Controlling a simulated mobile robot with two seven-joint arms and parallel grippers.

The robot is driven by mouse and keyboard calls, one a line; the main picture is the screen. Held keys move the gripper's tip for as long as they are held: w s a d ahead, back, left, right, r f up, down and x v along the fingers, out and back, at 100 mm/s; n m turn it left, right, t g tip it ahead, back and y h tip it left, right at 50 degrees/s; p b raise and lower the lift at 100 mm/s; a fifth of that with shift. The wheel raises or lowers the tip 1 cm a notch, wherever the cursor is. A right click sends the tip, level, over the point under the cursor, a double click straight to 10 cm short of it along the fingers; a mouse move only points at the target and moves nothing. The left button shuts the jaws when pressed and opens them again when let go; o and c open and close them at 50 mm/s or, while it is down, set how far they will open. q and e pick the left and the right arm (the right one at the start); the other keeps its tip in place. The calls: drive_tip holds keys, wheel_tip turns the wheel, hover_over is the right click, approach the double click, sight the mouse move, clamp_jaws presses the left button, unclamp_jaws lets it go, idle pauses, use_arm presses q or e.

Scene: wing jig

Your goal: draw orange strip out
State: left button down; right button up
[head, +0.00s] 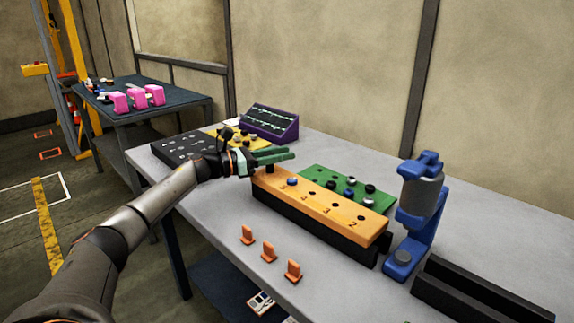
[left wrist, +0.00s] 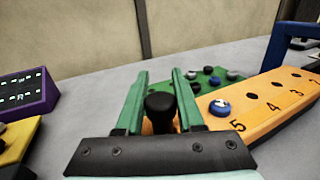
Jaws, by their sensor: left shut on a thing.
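The orange strip (head: 325,207) has numbered holes and lies along a black base (head: 310,222) on the grey table. It also shows in the left wrist view (left wrist: 262,102), with a blue-and-white peg (left wrist: 219,107) beside the number 5. My left gripper (head: 280,156) is at the strip's far left end, its green fingers pointing right. In the left wrist view, a black knob (left wrist: 160,106) sits between the fingers (left wrist: 160,95), and the gripper is shut on it. The knob's lower part is hidden by the gripper. My right gripper is out of view.
A green board (head: 335,183) with several pegs lies behind the strip. A blue stand (head: 408,250) is at its right end, with a black channel (head: 480,290) farther right. Three orange pieces (head: 268,251) stand in front. A purple panel (head: 284,126) is behind.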

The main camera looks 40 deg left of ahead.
sight(258, 173)
use_arm(q)
drive_tip(key=shift+a+r, duration=0.15)
drive_tip(key=shift+a, duration=0.2)
drive_tip(key=c, duration=0.8)
unclamp_jaws()
drive_tip(key=shift+s+a+f, duration=0.2)
drive_tip(key=shift+s+f, duration=0.05)
drive_tip(key=shift+s, duration=0.2)
drive_tip(key=b+v, duration=0.1)
drive_tip(key=v, duration=1)
drive_tip(key=shift+s+r, duration=0.15)
drive_tip(key=shift+s, duration=0.1)
